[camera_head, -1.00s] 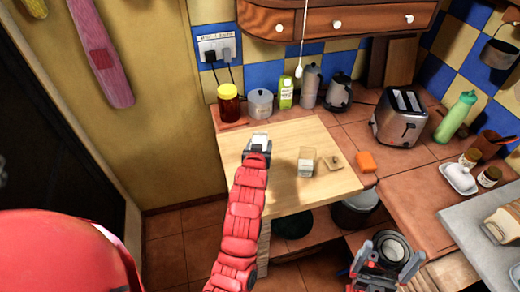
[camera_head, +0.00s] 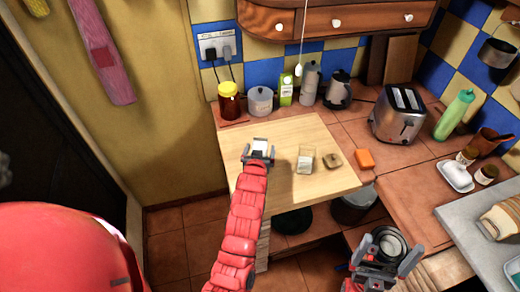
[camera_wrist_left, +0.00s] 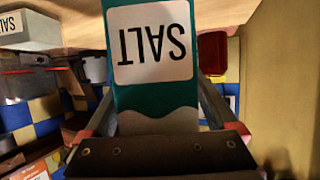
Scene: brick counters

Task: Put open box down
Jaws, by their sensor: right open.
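A teal box with a white SALT label (camera_wrist_left: 152,40) is between the fingers of my left gripper (camera_wrist_left: 155,115), its lettering upside down in the left wrist view. In the head view my left gripper (camera_head: 258,153) is at the left part of the light wooden board (camera_head: 310,193), with the box's pale top (camera_head: 260,146) between its fingers. I cannot tell whether the fingers press on the box or whether the box rests on the board. My right gripper (camera_head: 386,255) is open and empty, low in the head view.
A small pale box (camera_head: 305,160) and a brown item (camera_head: 332,159) are on the board to the right. An orange block (camera_head: 365,159) lies beyond them. Jars, a carton and a kettle (camera_head: 338,90) line the wall, with a toaster (camera_head: 398,115) to the right. The board's front area is clear.

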